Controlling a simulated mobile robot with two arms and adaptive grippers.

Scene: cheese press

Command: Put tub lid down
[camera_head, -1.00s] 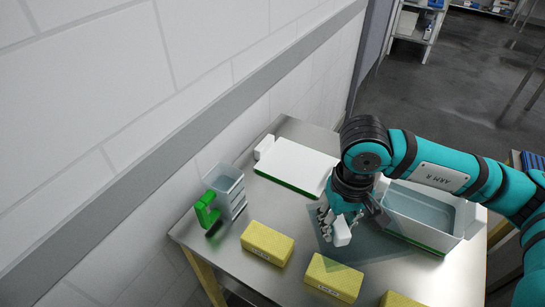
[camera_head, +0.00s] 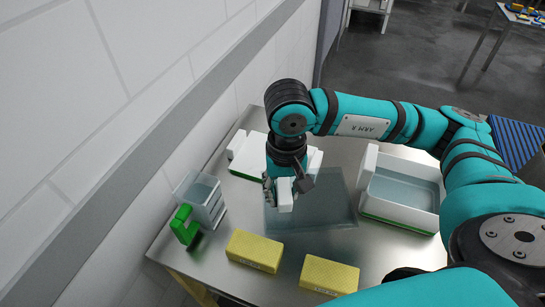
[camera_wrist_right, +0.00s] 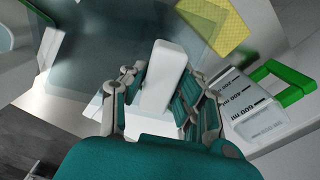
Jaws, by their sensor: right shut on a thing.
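The tub lid (camera_head: 328,208) is a see-through grey sheet with a white block handle (camera_head: 284,196). My right gripper (camera_head: 283,186) is shut on this handle, and the lid spreads out below and to the right of it. In the right wrist view the white handle (camera_wrist_right: 165,75) stands between the fingers, with the clear lid (camera_wrist_right: 98,55) beyond. The lid is low over the steel table; I cannot tell if it touches. The white tub (camera_head: 402,222) with a green base stands open to the right, apart from the lid, with greyish liquid inside. My left gripper is not in view.
A clear measuring jug (camera_head: 207,200) with a green handle stands at the left table edge. Yellow sponge-like blocks (camera_head: 255,250) (camera_head: 330,274) lie along the front. A white slab (camera_head: 240,158) with a green base lies behind the gripper, near the wall.

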